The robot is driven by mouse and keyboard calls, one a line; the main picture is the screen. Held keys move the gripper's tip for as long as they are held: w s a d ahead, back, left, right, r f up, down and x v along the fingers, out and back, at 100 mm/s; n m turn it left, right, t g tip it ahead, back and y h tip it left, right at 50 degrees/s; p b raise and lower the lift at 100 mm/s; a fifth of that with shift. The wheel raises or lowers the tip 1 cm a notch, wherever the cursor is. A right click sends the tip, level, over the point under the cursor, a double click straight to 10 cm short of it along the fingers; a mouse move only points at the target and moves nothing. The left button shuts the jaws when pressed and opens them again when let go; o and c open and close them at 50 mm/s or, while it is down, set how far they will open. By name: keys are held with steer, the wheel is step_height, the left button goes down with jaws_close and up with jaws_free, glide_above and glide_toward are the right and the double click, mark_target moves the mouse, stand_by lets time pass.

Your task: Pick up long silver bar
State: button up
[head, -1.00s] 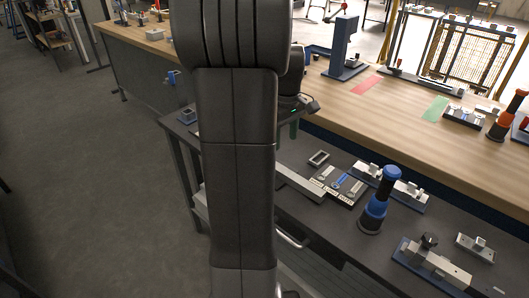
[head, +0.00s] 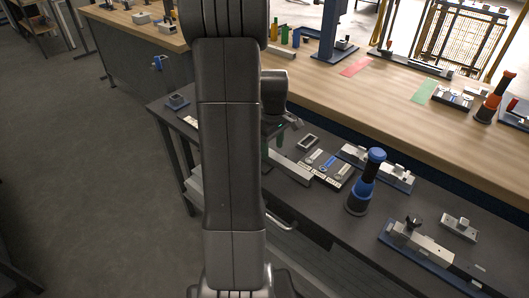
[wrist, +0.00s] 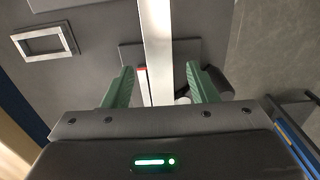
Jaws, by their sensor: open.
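The long silver bar (wrist: 157,45) runs lengthwise through the wrist view, passing between the two green fingers. In the head view the bar (head: 291,169) lies on the dark workbench, its left part hidden behind my arm. My gripper (wrist: 159,70) is open, with one finger on each side of the bar and a visible gap to each. In the head view my gripper (head: 273,147) is partly hidden by my arm, with its green fingers close to the bar. Whether the fingertips reach down beside the bar is hard to tell.
A silver rectangular ring (head: 308,143) and a dark tool tray (head: 325,170) lie near the bar. A blue-and-black upright tool (head: 366,182) stands to the right, with a blue-based fixture (head: 418,247) beyond. A wooden bench (head: 385,88) runs behind. Floor is clear at left.

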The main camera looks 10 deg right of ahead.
mark_target(273, 154)
step_height(273, 154, down, 2)
steer(key=shift+f, duration=0.1)
jaws_close()
step_height(273, 154, up, 10)
stand_by(0.7)
stand_by(0.6)
steer(key=shift+s+d, duration=0.35)
steer(key=shift+d, duration=0.2)
stand_by(0.3)
